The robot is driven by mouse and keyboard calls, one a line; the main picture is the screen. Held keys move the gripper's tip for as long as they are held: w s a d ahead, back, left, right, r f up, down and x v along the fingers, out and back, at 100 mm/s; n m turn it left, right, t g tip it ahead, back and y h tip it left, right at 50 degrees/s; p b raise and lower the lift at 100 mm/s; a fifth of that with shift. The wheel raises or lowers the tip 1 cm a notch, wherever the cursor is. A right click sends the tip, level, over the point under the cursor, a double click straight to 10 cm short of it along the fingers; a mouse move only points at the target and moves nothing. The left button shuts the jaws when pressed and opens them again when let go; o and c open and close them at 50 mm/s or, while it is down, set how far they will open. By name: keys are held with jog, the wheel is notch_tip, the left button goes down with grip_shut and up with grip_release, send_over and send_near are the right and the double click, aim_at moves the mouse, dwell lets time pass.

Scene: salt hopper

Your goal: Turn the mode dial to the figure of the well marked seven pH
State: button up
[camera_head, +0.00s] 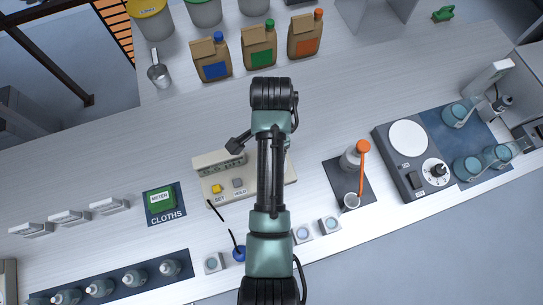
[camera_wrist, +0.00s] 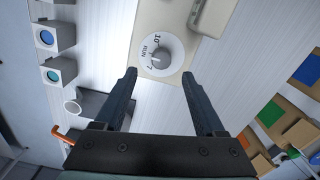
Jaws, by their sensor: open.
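The mode dial is a white disc with a grey knob (camera_wrist: 161,54) on the cream meter, marked RUN, 10 and 7 in the wrist view. I cannot tell which mark its pointer faces. My gripper (camera_wrist: 159,74) is open and empty, its two fingers apart on either side below the dial. In the head view the meter (camera_head: 205,170) shows yellow SET and grey HOLD buttons; my arm hides its dial. Small white well blocks (camera_head: 303,234) stand along the front; two show blue and teal wells (camera_wrist: 55,75) in the wrist view. Their labels are unreadable.
A dark mat (camera_head: 345,172) with a bottle and an orange-topped stick lies right of the meter. A stirrer with another dial (camera_head: 436,171) is farther right.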

notch_tip(320, 180, down, 7)
jog(key=shift+w+r+p, duration=0.1)
jog(key=shift+r+p, duration=0.1)
jog(key=shift+p, duration=0.1)
grip_shut()
dwell(0.3)
